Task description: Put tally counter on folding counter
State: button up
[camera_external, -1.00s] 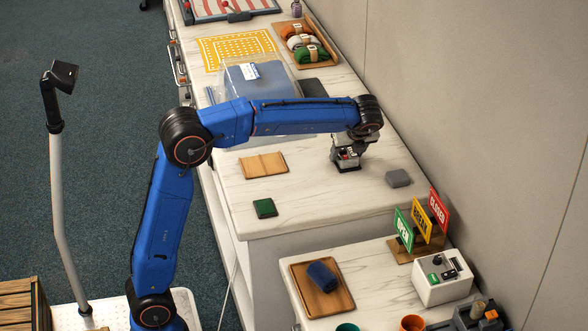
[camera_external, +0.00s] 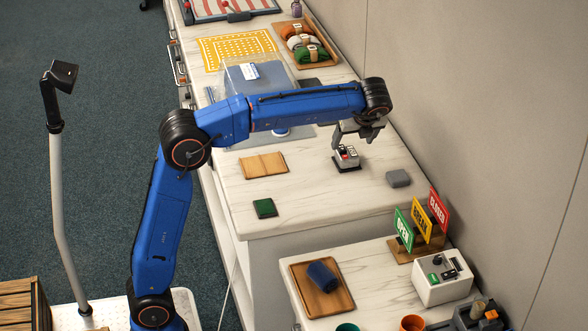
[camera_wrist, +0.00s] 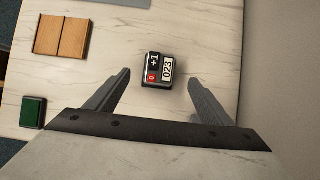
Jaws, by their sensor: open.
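The tally counter (camera_external: 347,155), a small pale and black block with a red patch, stands on the white marbled folding counter (camera_external: 322,203). In the wrist view the tally counter (camera_wrist: 157,70) shows a "+1" face and the digits "023". My gripper (camera_external: 352,138) is open and empty above it. In the wrist view the fingers of my gripper (camera_wrist: 158,78) spread to either side of the tally counter, apart from it, and bare counter surface shows between.
A wooden block pair (camera_external: 264,165), a green block (camera_external: 265,208) and a grey block (camera_external: 398,178) lie nearby on the same surface. Upright signs (camera_external: 421,220) and a white box (camera_external: 441,277) stand on a lower counter in front. A wall runs along the right.

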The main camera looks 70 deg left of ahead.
jog(key=shift+v, duration=1.55)
jog(key=s+d+f+n+t+h, duration=0.1)
jog(key=s+d+n+t, duration=0.3)
jog(key=s, duration=1.2)
jog(key=s+d+f+n+t+h, duration=0.15)
jog(key=s+n, duration=0.45)
jog(key=s, duration=1.1)
jog(key=s+d+f+n, duration=0.1)
jog(key=s+f+n, duration=0.3)
jog(key=s+f, duration=0.4)
jog(key=s+d+f+n+h, duration=0.3)
jog(key=d+f+n, duration=0.1)
jog(key=f, duration=0.8)
jog(key=shift+d+g, duration=0.35)
jog(key=shift+d, duration=0.4)
